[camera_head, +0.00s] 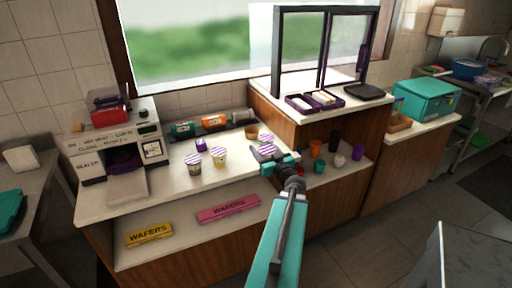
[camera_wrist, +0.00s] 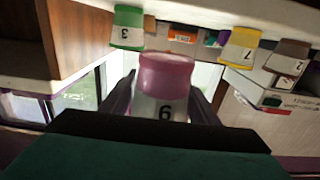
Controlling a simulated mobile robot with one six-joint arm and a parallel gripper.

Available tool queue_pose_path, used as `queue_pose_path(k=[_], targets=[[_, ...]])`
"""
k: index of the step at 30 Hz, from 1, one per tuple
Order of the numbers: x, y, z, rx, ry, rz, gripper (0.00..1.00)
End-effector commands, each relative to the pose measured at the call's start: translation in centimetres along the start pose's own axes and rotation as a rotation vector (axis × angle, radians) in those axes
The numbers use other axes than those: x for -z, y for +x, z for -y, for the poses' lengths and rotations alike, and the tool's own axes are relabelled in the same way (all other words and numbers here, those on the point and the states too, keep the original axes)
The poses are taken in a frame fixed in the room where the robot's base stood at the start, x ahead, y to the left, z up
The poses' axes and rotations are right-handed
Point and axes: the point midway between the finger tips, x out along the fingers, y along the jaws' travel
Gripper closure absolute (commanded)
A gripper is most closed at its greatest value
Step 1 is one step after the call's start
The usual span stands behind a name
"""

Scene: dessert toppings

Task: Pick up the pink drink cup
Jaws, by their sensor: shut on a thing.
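The pink cup (camera_wrist: 165,72) shows in the middle of the wrist view, which is upside down. It has a white label with a dark digit. My gripper (camera_wrist: 162,100) is shut on it, with one dark finger on each side. Its pink base shows clear of the counter surface in that view, so it looks raised. In the head view my gripper (camera_head: 272,160) is at the right end of the white counter, with a purple-and-white striped lid (camera_head: 266,149) at its tip. The cup's body is mostly hidden there.
On the counter (camera_head: 165,204) stand a yellow cup (camera_head: 219,159) and a brown cup (camera_head: 194,168), both with striped lids. A green cup (camera_wrist: 128,27) is near the pink one. A sealer machine (camera_head: 117,135) is at left. Small coloured cups (camera_head: 316,148) stand on the right shelf.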

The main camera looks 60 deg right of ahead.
Motion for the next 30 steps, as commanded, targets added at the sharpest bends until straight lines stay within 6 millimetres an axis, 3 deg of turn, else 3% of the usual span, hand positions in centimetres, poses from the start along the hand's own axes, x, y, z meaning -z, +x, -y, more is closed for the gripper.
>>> queue_pose_path(k=[6,30], targets=[[0.14,-0.92,-0.22,0.001,0.001,-0.001,0.71],[0.15,-0.89,-0.2,0.002,0.0,-0.001,0.71]])
